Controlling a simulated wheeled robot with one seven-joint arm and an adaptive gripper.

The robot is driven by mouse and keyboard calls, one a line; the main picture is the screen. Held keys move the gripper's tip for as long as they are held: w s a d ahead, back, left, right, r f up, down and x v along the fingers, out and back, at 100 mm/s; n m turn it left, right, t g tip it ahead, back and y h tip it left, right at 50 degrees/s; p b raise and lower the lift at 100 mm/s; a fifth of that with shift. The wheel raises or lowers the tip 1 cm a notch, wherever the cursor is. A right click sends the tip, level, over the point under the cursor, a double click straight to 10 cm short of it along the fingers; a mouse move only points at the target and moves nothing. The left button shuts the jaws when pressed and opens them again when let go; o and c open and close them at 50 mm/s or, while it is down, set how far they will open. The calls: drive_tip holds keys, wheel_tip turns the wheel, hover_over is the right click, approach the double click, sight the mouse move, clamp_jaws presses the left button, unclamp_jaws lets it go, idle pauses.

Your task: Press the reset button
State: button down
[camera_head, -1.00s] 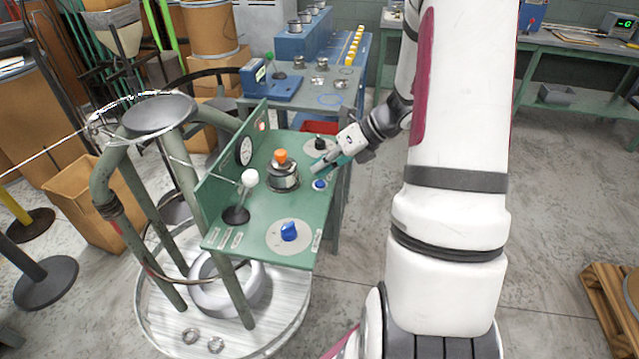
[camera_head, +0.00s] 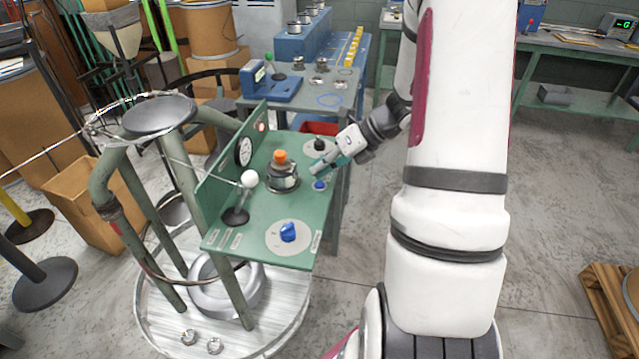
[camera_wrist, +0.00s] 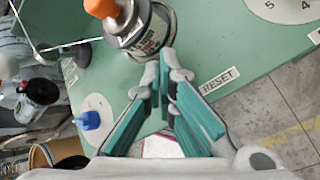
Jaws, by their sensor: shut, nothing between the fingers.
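In the wrist view the shut fingers (camera_wrist: 165,72) point over the green panel, just left of a white RESET label (camera_wrist: 218,80). The button itself does not show in the wrist view; the fingers may hide it.
A grey canister with an orange top (camera_head: 281,172) stands close left of my fingers. A white-ball lever (camera_head: 249,179), a blue knob (camera_head: 288,232) and a black knob (camera_head: 319,145) are also on the panel. Clear floor lies to the panel's right.

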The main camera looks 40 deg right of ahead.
sight(321, 182)
drive_tip(key=shift+f, duration=0.15)
drive_tip(key=shift+f, duration=0.3)
drive_tip(key=shift+f+b, duration=0.4)
idle(0.7)
drive_tip(key=shift+r, duration=0.15)
drive_tip(key=shift+r+p, duration=0.7)
drive_tip(key=shift+p, duration=0.1)
wheel_tip(321, 182, up, 5)
drive_tip(key=p, duration=0.4)
idle(0.9)
